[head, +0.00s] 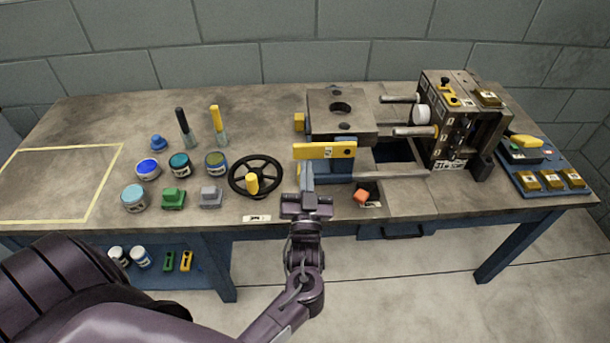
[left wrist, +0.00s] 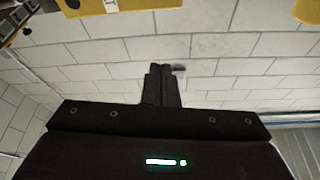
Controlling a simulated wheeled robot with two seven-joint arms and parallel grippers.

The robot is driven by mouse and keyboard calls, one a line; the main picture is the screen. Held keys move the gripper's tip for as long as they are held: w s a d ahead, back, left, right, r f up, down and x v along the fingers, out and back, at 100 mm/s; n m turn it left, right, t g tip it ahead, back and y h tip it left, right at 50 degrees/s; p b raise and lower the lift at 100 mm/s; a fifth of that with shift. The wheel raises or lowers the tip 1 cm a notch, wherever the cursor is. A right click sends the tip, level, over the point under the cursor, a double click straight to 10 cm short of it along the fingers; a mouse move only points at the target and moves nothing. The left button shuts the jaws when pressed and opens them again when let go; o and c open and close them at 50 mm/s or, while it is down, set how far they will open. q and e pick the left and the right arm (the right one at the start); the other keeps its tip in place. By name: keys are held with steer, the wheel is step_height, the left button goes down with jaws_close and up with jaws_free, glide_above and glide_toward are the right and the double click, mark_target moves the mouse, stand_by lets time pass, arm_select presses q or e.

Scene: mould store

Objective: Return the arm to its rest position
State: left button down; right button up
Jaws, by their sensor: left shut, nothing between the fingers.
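My left gripper (head: 307,182) is in the head view, reaching up from the lower middle to the front edge of the bench. Its fingers are shut with nothing between them. They are just in front of the yellow bar (head: 326,150) on the mould block. In the left wrist view my shut fingers (left wrist: 161,85) stand out against the grey block wall, with a yellow piece (left wrist: 120,5) at the top edge. My right gripper does not show in either view.
The bench (head: 80,115) holds a black handwheel (head: 256,177) left of my gripper. Several paint pots, such as a green one (head: 180,164), stand farther left. The steel mould block (head: 341,112) and a second mould half (head: 460,125) are right. A yellow-outlined area (head: 55,182) is empty.

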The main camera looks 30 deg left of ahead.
arm_select(q)
steer(key=s+d+f+m+g+h, duration=0.3)
steer(key=s+d+f+g+h, duration=0.25)
steer(key=g+h, duration=0.35)
steer(key=s+d+m+g+h, duration=0.25)
steer(key=s+g, duration=0.35)
steer(key=s, duration=0.8)
step_height(320, 180, down, 29)
steer(key=s+g, duration=0.1)
steer(key=g, duration=0.1)
steer(key=s+a+f, duration=0.2)
steer(key=s+f, duration=0.8)
steer(key=s+a+f+g, duration=0.1)
steer(key=s+a+f, duration=0.1)
steer(key=s+f, duration=0.7)
steer(key=shift+s+a+f+m, duration=0.2)
steer(key=shift+s+f+m, duration=0.15)
steer(key=shift+s, duration=0.45)
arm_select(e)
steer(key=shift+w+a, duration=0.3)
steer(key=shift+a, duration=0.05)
